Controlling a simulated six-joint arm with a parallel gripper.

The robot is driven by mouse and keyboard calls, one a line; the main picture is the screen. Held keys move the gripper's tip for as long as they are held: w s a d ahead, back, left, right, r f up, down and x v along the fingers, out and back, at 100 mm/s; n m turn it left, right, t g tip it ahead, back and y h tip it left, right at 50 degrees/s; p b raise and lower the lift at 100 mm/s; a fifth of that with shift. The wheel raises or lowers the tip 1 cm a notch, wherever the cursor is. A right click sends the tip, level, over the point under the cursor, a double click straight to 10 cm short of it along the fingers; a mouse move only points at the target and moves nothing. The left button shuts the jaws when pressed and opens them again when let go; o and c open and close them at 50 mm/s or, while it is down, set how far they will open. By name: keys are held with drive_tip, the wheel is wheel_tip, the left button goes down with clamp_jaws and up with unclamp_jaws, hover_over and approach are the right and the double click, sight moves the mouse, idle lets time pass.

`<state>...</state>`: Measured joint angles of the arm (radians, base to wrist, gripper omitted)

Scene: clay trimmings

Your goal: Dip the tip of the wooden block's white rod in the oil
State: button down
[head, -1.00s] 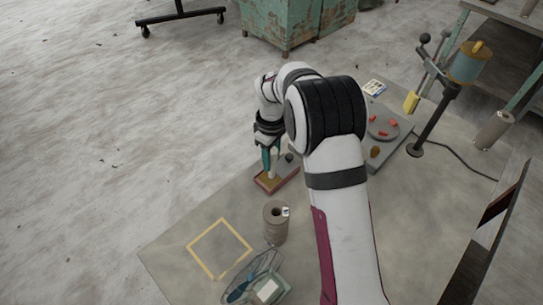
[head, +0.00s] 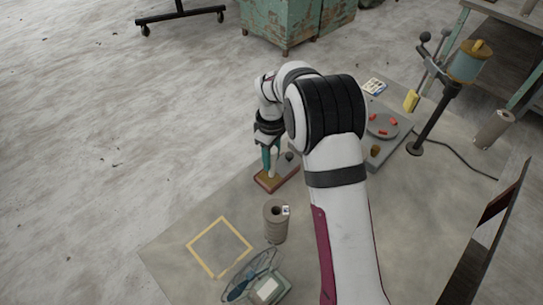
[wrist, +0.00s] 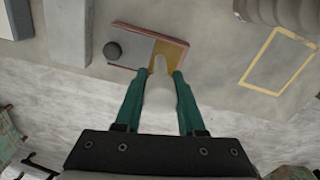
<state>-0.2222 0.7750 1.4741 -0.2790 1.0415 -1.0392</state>
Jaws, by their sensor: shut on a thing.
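My gripper (wrist: 157,74) points down, with its two teal fingers closed on a whitish piece (wrist: 158,108). That piece narrows into a white rod (wrist: 158,64) that runs out past the fingertips. No wood grain shows on the held piece. In the head view my gripper (head: 270,168) is over a shallow reddish-rimmed tray (head: 264,188). The tray's near end is amber, apparently the oil (wrist: 170,50). The rod's tip lies over the amber part in the wrist view; I cannot tell whether it touches it.
A dark round knob (wrist: 112,50) is on the tray's grey part. Right of my arm are a round plate (head: 382,126) with red pieces and a stand (head: 434,120).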

drive_tip(key=shift+r, duration=3.45)
